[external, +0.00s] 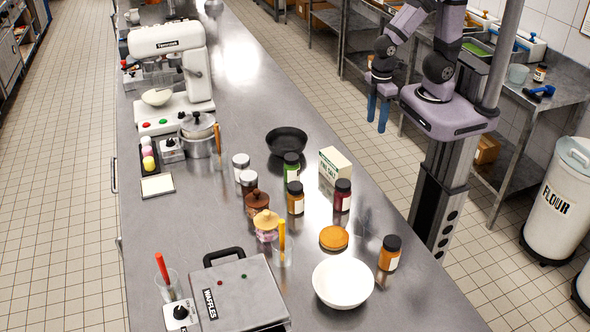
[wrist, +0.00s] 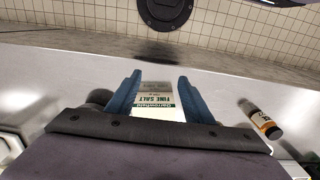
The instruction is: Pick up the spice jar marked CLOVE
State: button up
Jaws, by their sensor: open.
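Several dark-lidded spice jars stand upright on the steel counter: a green one (external: 291,172), a brown-orange one (external: 295,203), a dark red one (external: 342,201) and an orange one (external: 389,259). Their labels are too small to read, so I cannot tell which is marked CLOVE. My gripper (external: 378,120) is open and empty, its blue fingers pointing down by the counter's right edge, apart from every jar. In the wrist view, my gripper (wrist: 160,76) has the salt box beyond its fingers.
The salt box (external: 335,167) stands near the red jar; it also shows in the wrist view (wrist: 156,97). A black pan (external: 286,141), white bowl (external: 343,283), waffle maker (external: 240,295) and pot (external: 199,142) are around. The counter behind the pan is clear.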

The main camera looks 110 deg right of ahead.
jog(key=shift+r, duration=0.15)
notch_tip(320, 180, up, 4)
jog(key=w+a+f+n+t+h+b, duration=0.2)
jog(key=w+n+h+b, duration=0.1)
jog(key=w+n+b, duration=0.6)
jog(key=w+a+f+n+t+h+b, duration=0.1)
jog(key=w+n+h+b, duration=0.2)
jog(key=w+n+b, duration=0.7)
jog(key=w+a+r+n+t+h+b, duration=0.35)
jog(key=w+a+n+t+b, duration=0.35)
jog(key=a+b, duration=0.5)
jog(key=g+p, duration=0.1)
jog(key=p, duration=0.1)
send_near(299, 186)
notch_tip(299, 186, down, 2)
jog(key=w+d, duration=0.2)
jog(key=shift+g+h, duration=0.3)
jog(key=shift+h, duration=0.15)
jog(key=x, duration=0.6)
jog(key=shift+w+f, duration=0.2)
jog(key=shift+w, duration=0.05)
jog(key=shift+w+d+f, duration=0.1)
jog(key=shift+w, duration=0.05)
